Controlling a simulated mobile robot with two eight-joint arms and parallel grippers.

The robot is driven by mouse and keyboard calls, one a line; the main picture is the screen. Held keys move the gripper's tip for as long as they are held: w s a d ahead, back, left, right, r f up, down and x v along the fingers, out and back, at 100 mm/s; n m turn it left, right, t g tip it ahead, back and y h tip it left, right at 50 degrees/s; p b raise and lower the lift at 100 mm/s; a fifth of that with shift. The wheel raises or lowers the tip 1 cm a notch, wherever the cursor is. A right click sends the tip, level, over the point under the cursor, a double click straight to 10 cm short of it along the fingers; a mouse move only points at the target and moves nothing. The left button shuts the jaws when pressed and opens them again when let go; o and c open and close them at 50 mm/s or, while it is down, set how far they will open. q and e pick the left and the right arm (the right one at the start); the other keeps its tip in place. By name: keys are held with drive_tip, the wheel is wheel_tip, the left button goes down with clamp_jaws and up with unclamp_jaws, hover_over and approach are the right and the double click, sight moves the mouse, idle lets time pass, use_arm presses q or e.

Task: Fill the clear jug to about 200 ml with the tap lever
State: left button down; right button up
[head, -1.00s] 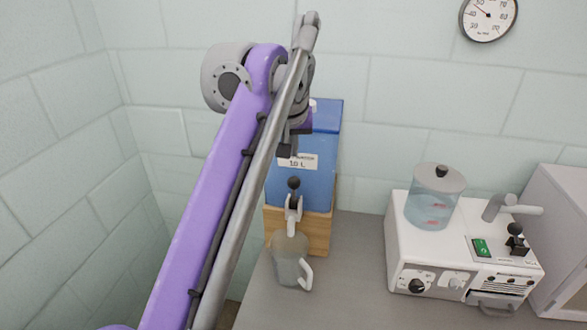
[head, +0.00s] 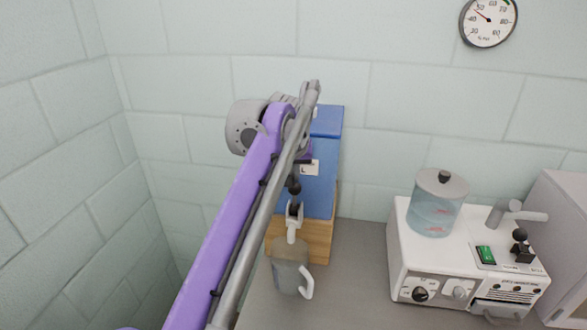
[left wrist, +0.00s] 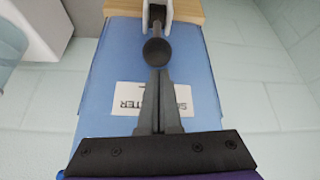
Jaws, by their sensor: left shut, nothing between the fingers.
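The clear jug (head: 288,276) with a white handle stands under the tap (head: 292,222) of a blue water container (head: 325,185). I cannot make out a water level in it. The tap lever ends in a black knob (head: 294,187). In the left wrist view the knob (left wrist: 156,51) lies just beyond the tips of my left gripper (left wrist: 158,73), whose fingers are shut together and empty. I cannot tell whether they touch the knob. In the head view my purple arm hides most of this gripper. My right gripper is not in view.
The container rests on a wooden stand (head: 318,238) against the tiled wall. A white appliance (head: 405,255) with a clear lidded vessel (head: 436,212) and a grey spout stands to the right. Grey counter (head: 350,275) between them is clear. A round dial (head: 488,22) hangs above.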

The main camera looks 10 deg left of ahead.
use_arm(q)
drive_tip(key=shift+f, duration=0.15)
idle(0.3)
drive_tip(key=shift+s, duration=0.1)
drive_tip(key=shift+s+t+b, duration=0.25)
drive_tip(key=shift+t+b, duration=0.1)
drive_tip(key=shift+t, duration=0.05)
